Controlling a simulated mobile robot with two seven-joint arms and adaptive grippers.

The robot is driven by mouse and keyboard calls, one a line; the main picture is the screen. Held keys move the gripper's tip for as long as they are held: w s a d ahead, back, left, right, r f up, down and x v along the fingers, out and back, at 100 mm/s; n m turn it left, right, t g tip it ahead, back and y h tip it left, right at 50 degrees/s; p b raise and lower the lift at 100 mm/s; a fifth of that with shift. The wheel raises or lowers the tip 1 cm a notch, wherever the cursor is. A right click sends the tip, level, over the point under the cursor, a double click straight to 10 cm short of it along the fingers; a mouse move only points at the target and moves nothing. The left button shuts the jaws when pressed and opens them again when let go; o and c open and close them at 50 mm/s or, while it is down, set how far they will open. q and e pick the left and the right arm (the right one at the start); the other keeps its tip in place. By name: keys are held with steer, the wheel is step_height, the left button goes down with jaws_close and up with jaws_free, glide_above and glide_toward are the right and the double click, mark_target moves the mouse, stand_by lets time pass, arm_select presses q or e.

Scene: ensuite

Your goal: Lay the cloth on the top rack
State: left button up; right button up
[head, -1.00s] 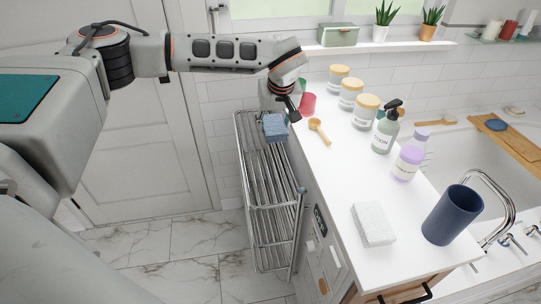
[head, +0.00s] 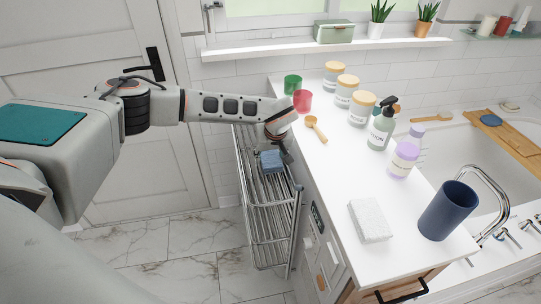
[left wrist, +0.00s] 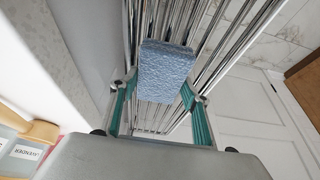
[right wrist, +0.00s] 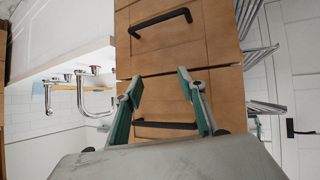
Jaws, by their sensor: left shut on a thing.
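The cloth (head: 271,161) is a small blue folded block. My left gripper (head: 281,150) is shut on it and holds it over the top rack (head: 262,140) of the chrome shelf unit. The cloth (left wrist: 165,72) also shows in the left wrist view, between the fingertips of my left gripper (left wrist: 160,88), with the rack bars (left wrist: 212,30) behind it. I cannot tell whether the cloth touches the bars. My right gripper (right wrist: 160,88) shows in the right wrist view, its fingers apart and empty, in front of wooden drawers.
The white counter (head: 335,185) stands right beside the rack. On it are a red cup (head: 303,101), a green cup (head: 292,84), a wooden scoop (head: 316,128), several jars, a soap bottle (head: 382,128), a white sponge (head: 370,220) and a dark blue cup (head: 448,211).

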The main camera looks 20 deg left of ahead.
arm_select(q)
steer(key=shift+f, duration=0.1)
steer(key=o, duration=1.1)
steer(key=shift+r, duration=0.25)
steer(key=v, duration=1.2)
steer(key=shift+s+d+f, duration=0.1)
steer(key=shift+f, duration=0.05)
